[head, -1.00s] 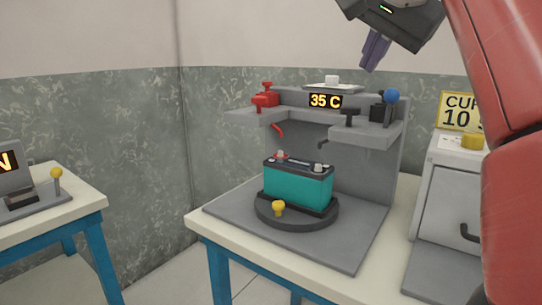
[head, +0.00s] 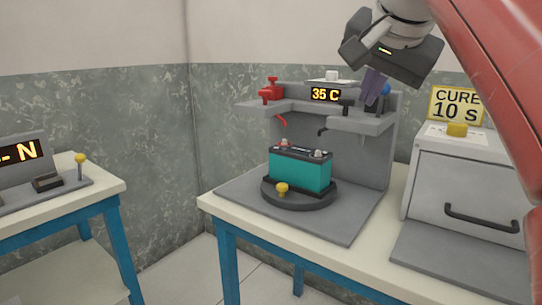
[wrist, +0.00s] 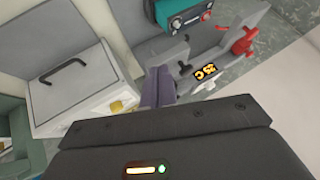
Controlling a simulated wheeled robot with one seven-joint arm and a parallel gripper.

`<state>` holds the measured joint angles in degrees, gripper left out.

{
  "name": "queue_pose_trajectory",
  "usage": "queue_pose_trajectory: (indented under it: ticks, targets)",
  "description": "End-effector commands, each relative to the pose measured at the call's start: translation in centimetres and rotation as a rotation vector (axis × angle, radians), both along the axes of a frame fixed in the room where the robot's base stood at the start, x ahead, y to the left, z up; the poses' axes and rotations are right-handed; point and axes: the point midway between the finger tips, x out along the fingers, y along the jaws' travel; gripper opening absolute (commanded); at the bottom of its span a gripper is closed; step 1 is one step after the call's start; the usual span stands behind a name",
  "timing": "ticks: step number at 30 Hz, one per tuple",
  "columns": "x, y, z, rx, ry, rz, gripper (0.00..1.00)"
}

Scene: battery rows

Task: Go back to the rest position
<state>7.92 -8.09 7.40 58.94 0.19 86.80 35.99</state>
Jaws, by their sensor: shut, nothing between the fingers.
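My gripper (head: 372,88) hangs at the upper right of the head view, in front of the right end of the grey test stand (head: 360,150). Its purple fingers are shut with nothing between them and partly cover the blue knob (head: 387,89). The fingers also show in the wrist view (wrist: 158,88). The teal battery (head: 300,170) sits upright on the round dark turntable (head: 300,199), well below and left of my gripper. The battery also shows at the top of the wrist view (wrist: 183,14).
A white curing box (head: 465,180) with a dark handle and a yellow knob (head: 457,130) stands right of the stand. A red clamp (head: 271,88) is on the stand's left. Another table (head: 100,195) with a yellow-knobbed lever (head: 80,160) is at left. Floor shows between the tables.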

Motion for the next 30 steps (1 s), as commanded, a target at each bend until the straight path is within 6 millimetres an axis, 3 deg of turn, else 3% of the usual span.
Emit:
queue_pose_trajectory:
  ticks: [5, 8, 21, 25, 30]
  targets:
    - [-1.3, 0.3, -4.4, -0.071, 0.043, 0.071, 0.00]
    - [-2.6, 0.3, -8.5, -0.124, 0.076, 0.132, 0.00]
    - [-11.8, -0.5, -30.9, -0.310, 0.210, 0.431, 0.00]
    - [-14.0, -0.5, -35.3, -0.335, 0.230, 0.489, 0.00]
    - [-15.1, -0.5, -37.6, -0.348, 0.242, 0.520, 0.00]
